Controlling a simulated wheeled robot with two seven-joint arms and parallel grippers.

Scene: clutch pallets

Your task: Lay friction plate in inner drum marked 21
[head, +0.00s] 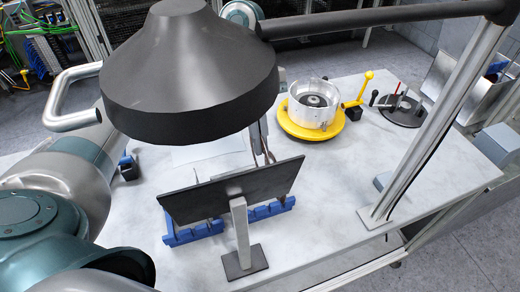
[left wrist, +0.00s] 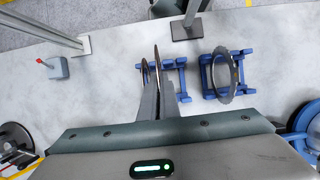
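My left gripper (left wrist: 159,88) has its two grey fingers close together on a thin dark friction plate (left wrist: 156,62), seen edge-on in the left wrist view. A second thin plate (left wrist: 143,72) stands just left of it by a blue rack (left wrist: 181,80). In the head view the left gripper (head: 262,150) is mostly hidden behind the lamp shade. A silver drum (head: 313,108) with an inner part (head: 313,99) sits on a yellow round base (head: 299,132), right of the gripper. A dark mark on the drum is too small to read. My right gripper is not in view.
A second blue rack (left wrist: 210,92) holds an upright ring-shaped plate (left wrist: 222,72). The black lamp shade (head: 190,80) and a dark panel on a post (head: 238,188) block much of the head view. A yellow-handled lever (head: 359,98) stands beside the drum.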

